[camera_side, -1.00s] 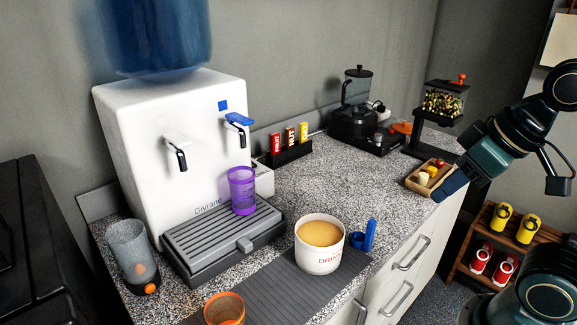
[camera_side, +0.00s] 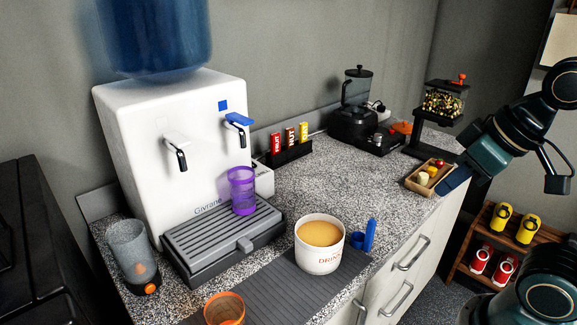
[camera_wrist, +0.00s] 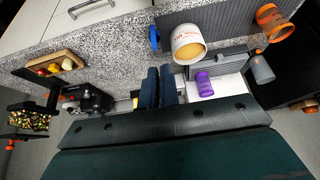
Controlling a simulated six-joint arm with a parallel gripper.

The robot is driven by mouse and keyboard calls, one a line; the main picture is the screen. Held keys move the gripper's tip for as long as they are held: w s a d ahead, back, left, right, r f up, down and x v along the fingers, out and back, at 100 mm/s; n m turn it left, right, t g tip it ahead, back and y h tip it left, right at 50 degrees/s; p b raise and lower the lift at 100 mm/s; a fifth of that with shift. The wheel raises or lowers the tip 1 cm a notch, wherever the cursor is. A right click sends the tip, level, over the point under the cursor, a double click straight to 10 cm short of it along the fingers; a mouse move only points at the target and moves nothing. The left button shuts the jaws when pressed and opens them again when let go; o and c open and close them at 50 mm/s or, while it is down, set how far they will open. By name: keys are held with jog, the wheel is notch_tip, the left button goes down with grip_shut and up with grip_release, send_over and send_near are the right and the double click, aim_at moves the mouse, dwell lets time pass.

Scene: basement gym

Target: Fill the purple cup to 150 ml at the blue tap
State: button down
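The purple cup (camera_side: 242,190) is see-through and stands upright on the grey drip tray (camera_side: 192,262), below the blue tap (camera_side: 239,119) of the white water dispenser (camera_side: 130,120). It also shows in the wrist view (camera_wrist: 204,84). I cannot make out a water level in it, and no stream shows under the tap.
A mug of brown drink (camera_side: 320,243) stands on a grey mat in front of the drip tray, beside a blue item (camera_side: 369,236). A clear tumbler (camera_side: 131,252) and an orange cup (camera_side: 224,309) are nearby. A snack tray (camera_side: 418,188) sits near my gripper.

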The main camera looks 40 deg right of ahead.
jog(key=w+a+r+t, duration=0.1)
jog(key=w+a+r, duration=0.3)
jog(key=w, duration=0.5)
jog(key=w+a+r+t, duration=0.1)
jog(key=w+a+r, duration=0.3)
jog(key=w+r, duration=0.3)
jog(key=w+a+r+t, duration=0.1)
jog(key=w+a+r, duration=0.4)
jog(key=w, duration=0.6)
jog(key=shift+r, duration=0.55)
jog(key=shift+w+f, duration=0.1)
send_over(242, 118)
jog(key=s, duration=0.3)
notch_tip(242, 118, down, 7)
jog(key=shift+w+f, duration=0.1)
jog(key=shift+f, duration=1.85)
jog(key=shift+f, duration=0.1)
